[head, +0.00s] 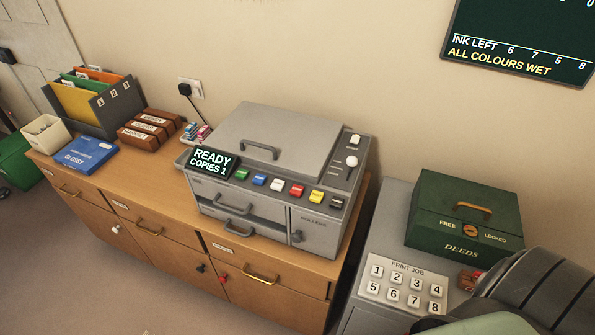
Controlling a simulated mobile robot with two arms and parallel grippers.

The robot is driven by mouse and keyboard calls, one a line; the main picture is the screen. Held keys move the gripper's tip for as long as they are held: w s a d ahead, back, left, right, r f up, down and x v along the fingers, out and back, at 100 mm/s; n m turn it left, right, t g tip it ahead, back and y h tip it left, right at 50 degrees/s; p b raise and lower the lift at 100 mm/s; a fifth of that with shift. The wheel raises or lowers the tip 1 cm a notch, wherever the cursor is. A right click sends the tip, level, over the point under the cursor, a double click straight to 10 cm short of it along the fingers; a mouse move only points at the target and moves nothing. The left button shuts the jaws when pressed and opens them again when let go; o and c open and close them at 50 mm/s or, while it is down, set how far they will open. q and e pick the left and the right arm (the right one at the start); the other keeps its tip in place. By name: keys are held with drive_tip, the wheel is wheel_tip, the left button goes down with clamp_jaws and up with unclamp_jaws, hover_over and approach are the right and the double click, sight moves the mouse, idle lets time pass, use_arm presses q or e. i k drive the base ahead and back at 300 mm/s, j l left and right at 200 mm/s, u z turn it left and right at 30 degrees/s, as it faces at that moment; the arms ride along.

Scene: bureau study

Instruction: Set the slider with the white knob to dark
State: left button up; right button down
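The grey copier (285,170) stands on the wooden cabinet with its lid down. The white round knob (352,161) of the slider is on the copier's top panel, right of the lid. Small marks lie below the knob along the panel; their words are too small to read, so I cannot tell which end is dark. A pale square button or tag (355,139) sits above the knob. The copier's display (212,162) reads "READY COPIES 1". Neither of my grippers is in view.
A row of coloured buttons (277,185) runs along the copier's front edge. The wooden cabinet (140,195) also carries a blue box (85,154) and a file rack (100,105). Right of the copier are a numbered keypad (405,287) and a green deeds box (465,215).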

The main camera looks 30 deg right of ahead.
sight(351, 161)
drive_tip(key=z, duration=1.3)
